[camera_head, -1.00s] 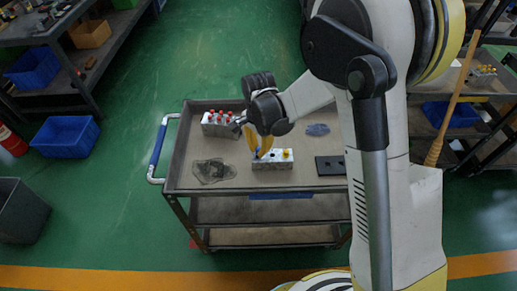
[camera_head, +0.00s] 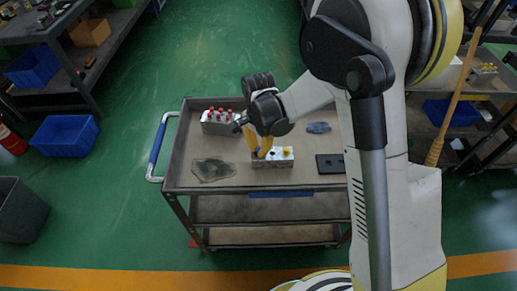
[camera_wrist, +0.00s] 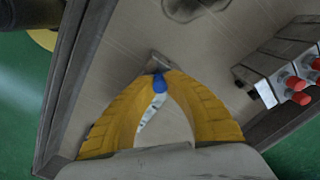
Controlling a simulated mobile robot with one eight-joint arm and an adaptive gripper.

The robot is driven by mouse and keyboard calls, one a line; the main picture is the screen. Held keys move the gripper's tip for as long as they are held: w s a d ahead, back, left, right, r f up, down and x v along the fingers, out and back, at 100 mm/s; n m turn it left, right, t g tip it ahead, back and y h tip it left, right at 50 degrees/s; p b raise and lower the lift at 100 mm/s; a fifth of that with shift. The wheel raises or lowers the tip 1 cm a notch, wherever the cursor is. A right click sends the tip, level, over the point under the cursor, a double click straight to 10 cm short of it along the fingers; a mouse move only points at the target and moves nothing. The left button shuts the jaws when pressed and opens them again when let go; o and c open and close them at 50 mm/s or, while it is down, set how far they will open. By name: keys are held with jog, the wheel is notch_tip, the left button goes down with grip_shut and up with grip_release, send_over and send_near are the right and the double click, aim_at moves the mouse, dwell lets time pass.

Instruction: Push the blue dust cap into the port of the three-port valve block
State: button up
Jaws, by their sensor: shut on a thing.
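The three-port valve block (camera_head: 278,162) is a small silver block near the front middle of the cart top. A yellow cap (camera_head: 287,150) stands on its right end, and a dark open port shows near its middle. My gripper (camera_head: 260,154) points down at the block's left part, its yellow fingers shut on the blue dust cap. Whether the cap touches or sits in a port is hidden.
A block with several red caps (camera_head: 220,128) stands behind left on the cart (camera_head: 180,180). A dark stained patch (camera_head: 213,170) lies at left, a blue rag (camera_head: 318,128) behind right, and a black plate (camera_head: 329,164) to the right. The cart has raised edges.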

jog(key=shift+f, duration=0.25)
jog(key=o, duration=0.8)
jog(key=shift+c, duration=0.2)
notch_tip(320, 180, up, 12)
jog(key=s+d+r+n+t, duration=0.4)
jog(key=s+d+r+n, duration=0.1)
jog(key=s+d+r, duration=0.45)
jog(key=s+d+n+t, duration=0.3)
jog(key=s+d, duration=0.3)
jog(key=s, duration=0.2)
jog(key=shift+s+r+n, duration=0.15)
jog(key=shift+r+n, duration=0.15)
jog(key=shift+n, duration=0.4)
